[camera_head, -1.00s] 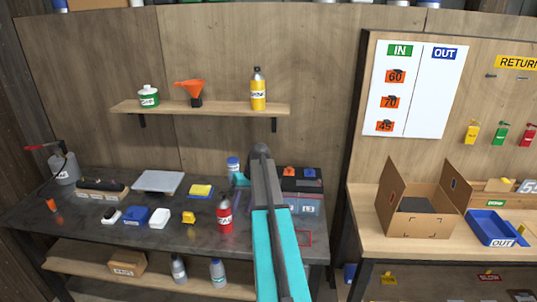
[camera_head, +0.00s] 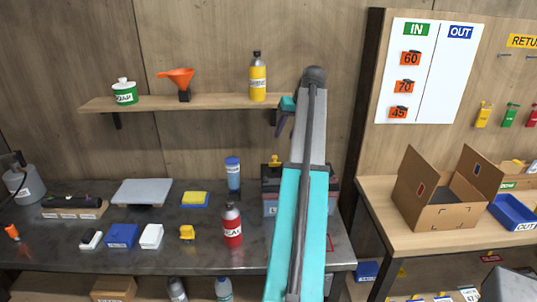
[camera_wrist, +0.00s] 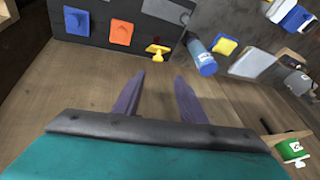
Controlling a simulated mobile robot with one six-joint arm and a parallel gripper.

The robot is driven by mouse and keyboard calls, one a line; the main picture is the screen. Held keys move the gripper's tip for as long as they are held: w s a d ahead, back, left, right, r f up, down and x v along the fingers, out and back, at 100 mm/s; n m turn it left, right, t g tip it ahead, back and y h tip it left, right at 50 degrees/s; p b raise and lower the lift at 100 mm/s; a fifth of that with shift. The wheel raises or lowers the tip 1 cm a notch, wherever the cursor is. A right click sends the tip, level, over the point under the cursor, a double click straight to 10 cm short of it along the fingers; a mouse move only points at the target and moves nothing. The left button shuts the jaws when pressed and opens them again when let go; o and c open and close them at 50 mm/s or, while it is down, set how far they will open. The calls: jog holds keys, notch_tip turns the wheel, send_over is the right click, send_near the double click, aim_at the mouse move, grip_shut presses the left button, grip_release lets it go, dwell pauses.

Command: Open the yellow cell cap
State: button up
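The yellow cell cap (camera_head: 275,160) sits on top of a dark grey battery (camera_head: 270,180) at the right end of the workbench. In the wrist view the yellow cap (camera_wrist: 157,50) is at the battery's edge, beside an orange cap (camera_wrist: 121,30) and a blue cap (camera_wrist: 76,20). My gripper (camera_head: 283,118) is above the battery, in front of the wall. In the wrist view its two purple fingers (camera_wrist: 160,82) are apart and empty, with the yellow cap beyond their tips. In the head view my arm hides the battery's middle.
A blue-capped bottle (camera_head: 233,175) stands just left of the battery. A red bottle (camera_head: 232,225) and a small yellow item (camera_head: 187,233) stand nearer the front. A wall shelf (camera_head: 195,103) holds a yellow bottle (camera_head: 257,78) close to my gripper.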

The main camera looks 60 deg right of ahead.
aim_at(275, 161)
jog(key=shift+s+d+r, duration=0.25)
jog(key=shift+w+f, duration=0.1)
jog(key=shift+f, duration=0.1)
jog(key=shift+p+x, duration=1.6)
jog(key=shift+x, duration=5.15)
jog(key=shift+d, duration=0.1)
jog(key=shift+r, duration=0.1)
grip_shut()
